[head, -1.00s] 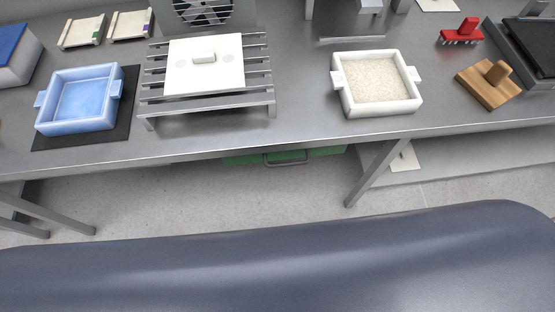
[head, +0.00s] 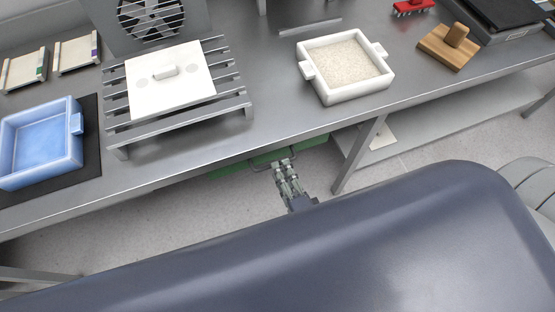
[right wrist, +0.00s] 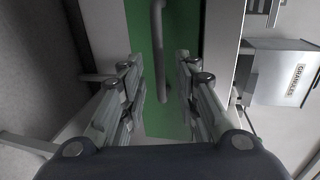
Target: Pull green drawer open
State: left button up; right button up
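The green drawer (head: 306,143) shows as a strip under the front edge of the table in the head view. Its front (right wrist: 182,70) and grey bar handle (right wrist: 158,50) fill the middle of the right wrist view. My right gripper (head: 284,163) is below the table edge by the drawer handle (head: 257,163). In the right wrist view my right gripper (right wrist: 160,68) has its fingers apart, with the handle between them and a gap showing on both sides. Most of the drawer is hidden by the tabletop. My left gripper is not in view.
The table (head: 200,165) overhangs the drawer. On it stand a blue tray (head: 75,160), a slatted rack (head: 180,118) with a white lidded plate, and a white tray of granules (head: 387,80). A table leg (head: 357,155) is right of the drawer. Floor in front is partly clear.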

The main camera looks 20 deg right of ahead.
jog(key=shift+x, duration=2.15)
grip_shut()
